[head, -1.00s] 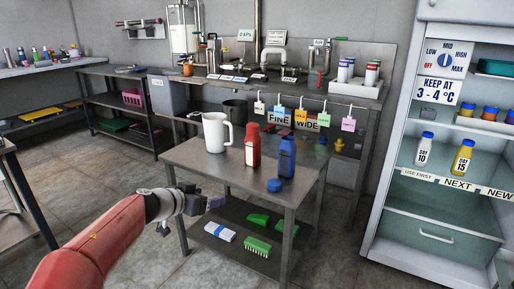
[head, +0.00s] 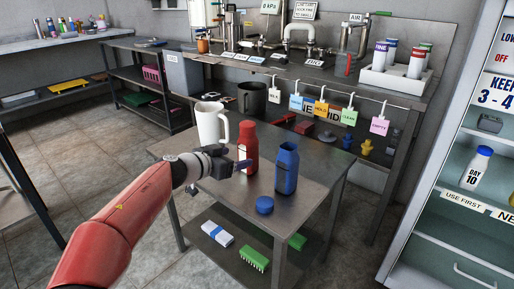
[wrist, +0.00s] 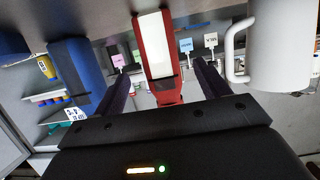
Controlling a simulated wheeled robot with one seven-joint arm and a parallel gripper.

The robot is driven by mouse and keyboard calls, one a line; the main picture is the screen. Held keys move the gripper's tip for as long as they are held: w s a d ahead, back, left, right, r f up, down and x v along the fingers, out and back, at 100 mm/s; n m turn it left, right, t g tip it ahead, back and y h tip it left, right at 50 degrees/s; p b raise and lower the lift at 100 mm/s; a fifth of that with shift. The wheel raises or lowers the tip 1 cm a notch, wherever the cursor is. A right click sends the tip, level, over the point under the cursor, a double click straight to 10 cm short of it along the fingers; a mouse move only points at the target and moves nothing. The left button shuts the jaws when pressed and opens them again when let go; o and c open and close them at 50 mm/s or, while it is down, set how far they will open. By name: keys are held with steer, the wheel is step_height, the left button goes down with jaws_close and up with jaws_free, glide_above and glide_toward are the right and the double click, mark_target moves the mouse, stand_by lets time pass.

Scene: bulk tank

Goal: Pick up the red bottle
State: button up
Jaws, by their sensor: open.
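The red bottle (head: 248,143) stands upright on the small metal table (head: 225,188), between the white jug and the blue bottle. In the wrist view the red bottle (wrist: 153,50), with a white label, is ahead of and between my open fingers. My gripper (head: 243,166) is in front of the red bottle, close to it in the head view. In the wrist view my gripper (wrist: 163,85) has its two dark fingers apart with no contact clear. The lower part of the bottle is partly hidden by my gripper in the head view.
The white jug (head: 211,124) stands left of the bottle and the open blue bottle (head: 287,168) right of it. A blue cap (head: 265,205) lies near the table's front. Green brushes (head: 254,258) are on the lower shelf. A fridge (head: 455,200) stands at the right.

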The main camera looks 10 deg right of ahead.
mark_target(242, 154)
steer(key=x, duration=0.7)
steer(key=shift+w+r+p, duration=0.1)
steer(key=shift+r+p, duration=0.05)
steer(key=shift+p, duration=0.2)
steer(key=shift+c, duration=0.4)
steer(key=c, duration=1.1)
steer(key=shift+r, duration=0.1)
steer(key=shift+c, duration=0.2)
